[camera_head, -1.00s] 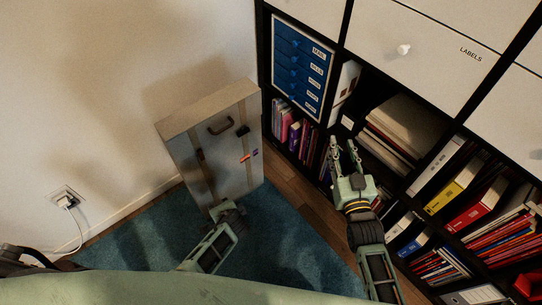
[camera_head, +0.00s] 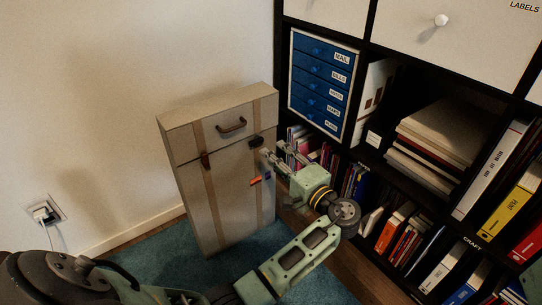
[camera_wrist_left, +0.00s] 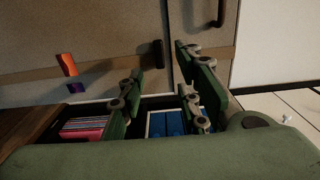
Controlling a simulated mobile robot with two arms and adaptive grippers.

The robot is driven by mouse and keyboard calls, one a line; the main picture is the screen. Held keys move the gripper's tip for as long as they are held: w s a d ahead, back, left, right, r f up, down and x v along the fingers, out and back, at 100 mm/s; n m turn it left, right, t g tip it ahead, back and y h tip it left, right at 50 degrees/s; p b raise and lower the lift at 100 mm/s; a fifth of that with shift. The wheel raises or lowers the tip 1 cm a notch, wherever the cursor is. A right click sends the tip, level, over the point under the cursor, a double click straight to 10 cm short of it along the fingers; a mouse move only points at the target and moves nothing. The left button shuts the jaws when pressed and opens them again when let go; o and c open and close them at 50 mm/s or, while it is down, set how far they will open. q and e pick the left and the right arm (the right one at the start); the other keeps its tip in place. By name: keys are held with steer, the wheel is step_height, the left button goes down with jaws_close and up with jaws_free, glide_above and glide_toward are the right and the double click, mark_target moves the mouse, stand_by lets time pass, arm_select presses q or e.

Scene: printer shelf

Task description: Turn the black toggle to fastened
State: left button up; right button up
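The black toggle (camera_head: 256,141) is on the front of a tan box (camera_head: 222,205), near its upper right. It lies roughly along the seam between the narrow top part and the larger lower part. In the left wrist view, the toggle (camera_wrist_left: 158,54) is a dark bar beside the seam, beyond the fingers. A brown toggle (camera_head: 205,160) stands across the seam at the left. My left gripper (camera_head: 272,151) is close by the black toggle, to its right and slightly lower. In the left wrist view, its fingers (camera_wrist_left: 163,88) are apart with nothing between them.
A dark handle (camera_head: 231,125) is on the box's top part. Orange (camera_head: 255,181) and purple (camera_head: 267,175) tags are on its front. A black shelf (camera_head: 365,32) with blue drawers (camera_head: 318,80) and books stands close at the right. A wall (camera_head: 110,80) is behind the box.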

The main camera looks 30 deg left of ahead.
mark_target(258, 143)
arm_select(q)
steer(key=b+x, duration=0.2)
steer(key=x, duration=0.5)
steer(key=shift+a, duration=0.15)
steer(key=shift+c, duration=0.3)
steer(key=shift+f, duration=0.1)
jaws_close()
